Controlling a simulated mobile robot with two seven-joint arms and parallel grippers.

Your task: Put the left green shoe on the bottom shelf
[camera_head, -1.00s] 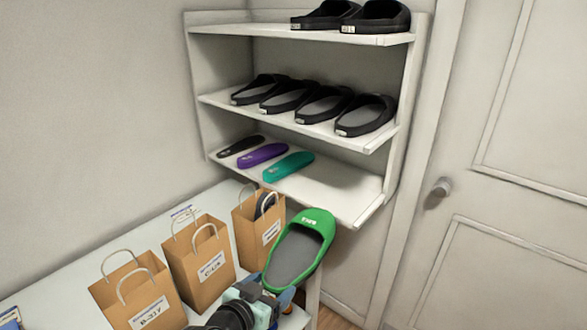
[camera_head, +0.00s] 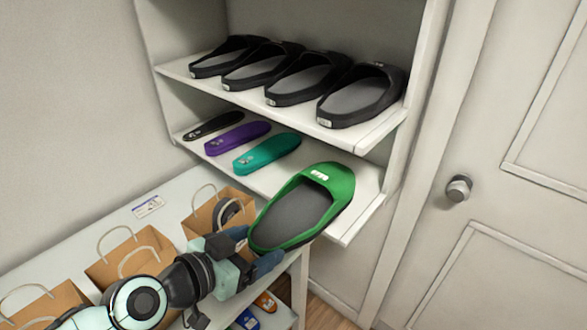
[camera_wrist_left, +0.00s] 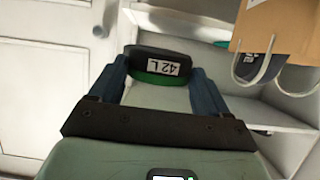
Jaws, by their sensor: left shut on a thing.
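The green shoe (camera_head: 303,208) has a dark grey inside and a white mark on its strap. My left gripper (camera_head: 252,262) is shut on its heel end, and the toe points away toward the shelf. In the left wrist view the shoe's heel (camera_wrist_left: 160,66), with a "42 L" label, sits between the fingers of my left gripper (camera_wrist_left: 155,80). The bottom shelf (camera_head: 365,183) holds insoles on its left part. The shoe overlaps the shelf's front edge in the head view; I cannot tell whether it touches the board. My right gripper is not in view.
A black insole (camera_head: 212,125), a purple insole (camera_head: 237,138) and a teal insole (camera_head: 266,153) lie on the bottom shelf. Several black shoes (camera_head: 358,95) stand on the shelf above. Paper bags (camera_head: 135,262) stand on the table, close beside my left arm. A door (camera_head: 520,170) is at right.

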